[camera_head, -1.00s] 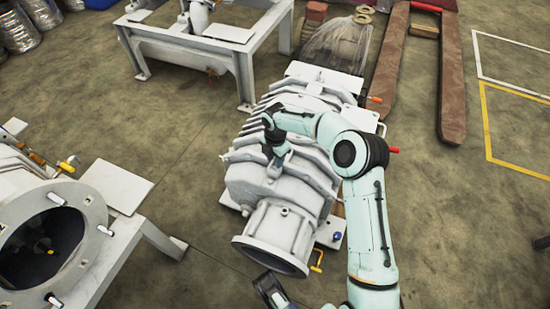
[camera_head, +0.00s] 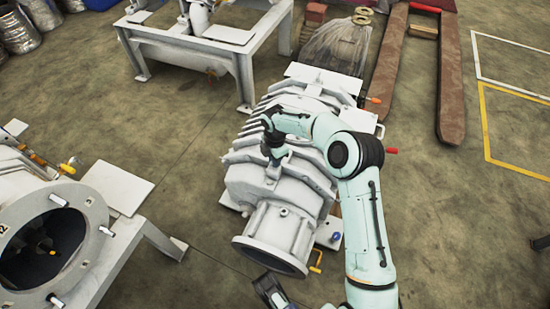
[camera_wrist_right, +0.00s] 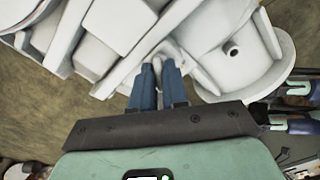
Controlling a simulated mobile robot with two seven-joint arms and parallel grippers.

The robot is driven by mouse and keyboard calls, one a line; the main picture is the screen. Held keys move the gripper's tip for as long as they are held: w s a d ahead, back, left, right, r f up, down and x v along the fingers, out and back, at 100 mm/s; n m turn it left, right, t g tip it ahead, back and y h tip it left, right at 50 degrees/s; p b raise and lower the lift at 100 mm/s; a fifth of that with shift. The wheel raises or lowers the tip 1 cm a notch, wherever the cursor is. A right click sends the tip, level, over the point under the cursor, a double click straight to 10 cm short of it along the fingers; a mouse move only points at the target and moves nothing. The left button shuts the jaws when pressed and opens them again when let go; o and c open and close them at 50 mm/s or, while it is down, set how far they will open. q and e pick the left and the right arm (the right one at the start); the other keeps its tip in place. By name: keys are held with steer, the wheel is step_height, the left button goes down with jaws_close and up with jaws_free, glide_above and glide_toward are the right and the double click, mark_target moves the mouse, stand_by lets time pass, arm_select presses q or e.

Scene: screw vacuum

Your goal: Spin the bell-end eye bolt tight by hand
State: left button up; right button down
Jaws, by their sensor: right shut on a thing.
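The white ribbed vacuum pump (camera_head: 265,185) lies on the floor in the middle of the head view, its round open bell end (camera_head: 278,235) facing me. My right gripper (camera_head: 274,160) is over the pump's top, on the bell-end side. In the right wrist view, its two blue fingers (camera_wrist_right: 159,80) are shut on a small pale piece, the eye bolt (camera_wrist_right: 157,66), which stands on the white casting. The fingers hide most of the bolt, and its thread is out of sight. My left gripper (camera_head: 270,290) shows in part at the bottom edge, in front of the bell; its jaws are unclear.
A white frame (camera_head: 185,50) stands behind, and another white machine with a round opening (camera_head: 50,250) stands at left. A red-handled part (camera_head: 391,151) and a yellow handle (camera_head: 316,262) stick out beside the pump. Brown forks (camera_head: 452,90) lie back right.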

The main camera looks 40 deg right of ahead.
steer(key=m, duration=0.3)
steer(key=shift+p, duration=0.3)
steer(key=m, duration=0.3)
steer(key=shift+m, duration=0.3)
steer(key=m+p, duration=0.1)
steer(key=m, duration=0.4)
arm_select(q)
steer(key=r, duration=0.2)
steer(key=d+r, duration=0.1)
steer(key=shift+w+d+r, duration=0.1)
steer(key=shift+w+r, duration=0.05)
steer(key=shift+w, duration=0.25)
arm_select(e)
steer(key=m, duration=0.5)
steer(key=shift+r, duration=0.1)
steer(key=shift+m, duration=0.3)
steer(key=c, duration=1.2)
jaws_free()
